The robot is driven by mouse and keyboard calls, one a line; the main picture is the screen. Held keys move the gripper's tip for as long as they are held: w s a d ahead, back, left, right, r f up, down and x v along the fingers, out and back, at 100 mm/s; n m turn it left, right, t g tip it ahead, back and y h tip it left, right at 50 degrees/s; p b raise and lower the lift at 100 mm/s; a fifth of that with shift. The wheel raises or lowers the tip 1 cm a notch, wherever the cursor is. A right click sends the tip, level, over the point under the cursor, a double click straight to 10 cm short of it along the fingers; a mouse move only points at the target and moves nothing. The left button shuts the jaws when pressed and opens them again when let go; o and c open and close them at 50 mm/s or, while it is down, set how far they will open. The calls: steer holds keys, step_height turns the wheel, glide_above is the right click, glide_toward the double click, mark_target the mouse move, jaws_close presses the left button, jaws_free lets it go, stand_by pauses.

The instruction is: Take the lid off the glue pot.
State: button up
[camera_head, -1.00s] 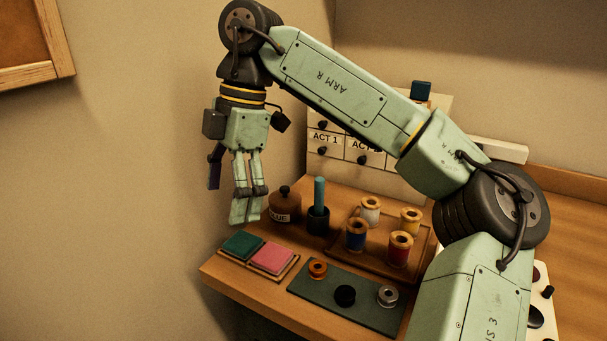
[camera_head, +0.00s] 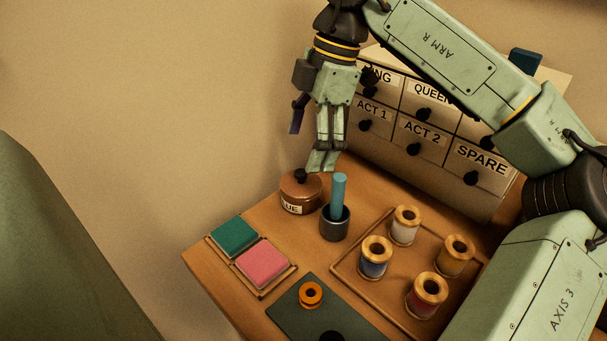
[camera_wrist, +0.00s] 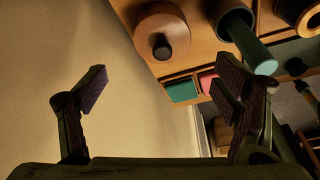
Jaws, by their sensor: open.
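The glue pot (camera_head: 298,198) is a squat brown pot with a GLUE label, standing on the table near its left edge. Its lid (camera_head: 300,180) is on, with a dark round knob on top. In the wrist view the lid (camera_wrist: 171,22) and its knob show at the top, beyond the fingers. My gripper (camera_head: 322,162) is open and empty, pointing down, above and slightly right of the pot in the head view. In the wrist view its two fingers (camera_wrist: 160,92) are wide apart, with nothing between them. No contact with the lid shows.
A dark cup with a teal stick (camera_head: 334,222) stands close right of the pot. Thread spools sit on a wooden tray (camera_head: 345,275). Green and pink pads (camera_head: 262,264) lie in front. A labelled drawer cabinet (camera_head: 415,150) stands behind.

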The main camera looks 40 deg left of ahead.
mark_target(301, 172)
steer(key=shift+d+p+x, duration=0.1)
steer(key=shift+p+x, duration=0.35)
steer(key=shift+x, duration=1.1)
steer(key=shift+d+p+x, duration=0.15)
steer(key=shift+p+x, duration=0.3)
steer(key=shift+x, duration=1.1)
steer(key=shift+c, duration=0.2)
steer(key=c, duration=1.1)
steer(key=shift+r, duration=0.15)
